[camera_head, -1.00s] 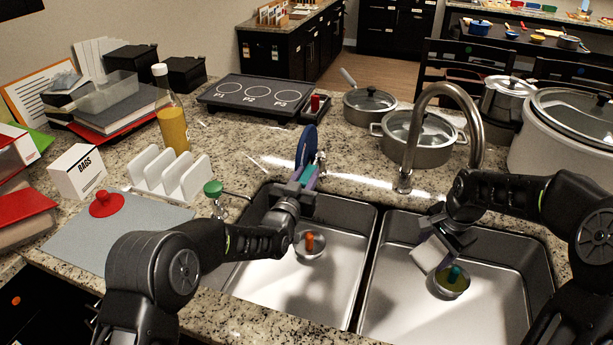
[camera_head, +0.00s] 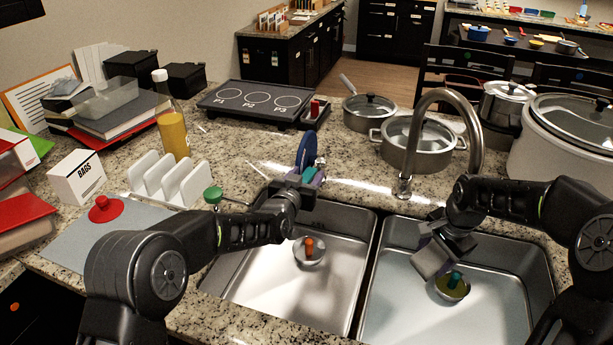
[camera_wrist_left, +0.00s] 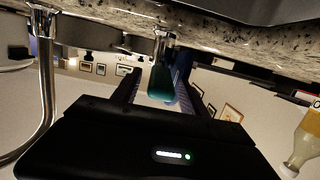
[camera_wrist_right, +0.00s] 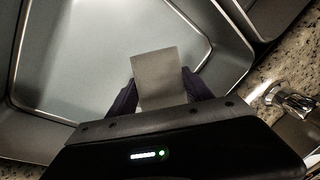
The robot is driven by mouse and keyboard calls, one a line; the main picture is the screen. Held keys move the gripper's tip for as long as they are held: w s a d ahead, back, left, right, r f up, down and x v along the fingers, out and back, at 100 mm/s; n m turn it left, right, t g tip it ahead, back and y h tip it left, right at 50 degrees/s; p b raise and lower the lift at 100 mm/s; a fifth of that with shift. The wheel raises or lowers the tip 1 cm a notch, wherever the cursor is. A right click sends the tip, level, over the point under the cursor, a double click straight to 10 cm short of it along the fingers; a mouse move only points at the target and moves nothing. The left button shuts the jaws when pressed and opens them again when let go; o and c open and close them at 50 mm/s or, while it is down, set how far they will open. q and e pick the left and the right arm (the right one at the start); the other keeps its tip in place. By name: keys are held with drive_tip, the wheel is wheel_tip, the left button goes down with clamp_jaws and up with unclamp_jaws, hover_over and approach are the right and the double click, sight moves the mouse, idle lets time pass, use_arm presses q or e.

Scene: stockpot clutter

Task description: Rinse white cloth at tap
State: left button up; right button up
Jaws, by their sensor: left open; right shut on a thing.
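The cloth (camera_head: 432,258) hangs as a small flat piece in my right gripper (camera_head: 447,238), which is shut on it over the right basin (camera_head: 400,290). It looks grey now and also shows in the right wrist view (camera_wrist_right: 160,78). The chrome tap (camera_head: 432,98) arches from behind the sinks; its spout end comes down close to my right gripper, partly behind the arm. My left gripper (camera_head: 308,178) is open behind the left basin (camera_head: 300,285), at a teal-tipped chrome fitting. In the left wrist view the teal tip (camera_wrist_left: 161,82) sits between the fingers.
A strainer with an orange knob (camera_head: 309,248) sits in the left basin, one with a teal knob (camera_head: 454,282) in the right. A blue disc (camera_head: 306,146) stands behind my left gripper. Pots (camera_head: 418,145), a white rack (camera_head: 168,180) and a bottle (camera_head: 172,130) crowd the counter.

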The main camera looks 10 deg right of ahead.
use_arm(q)
drive_tip(key=shift+s, duration=0.1)
drive_tip(key=v, duration=1.2)
drive_tip(key=shift+c, duration=0.5)
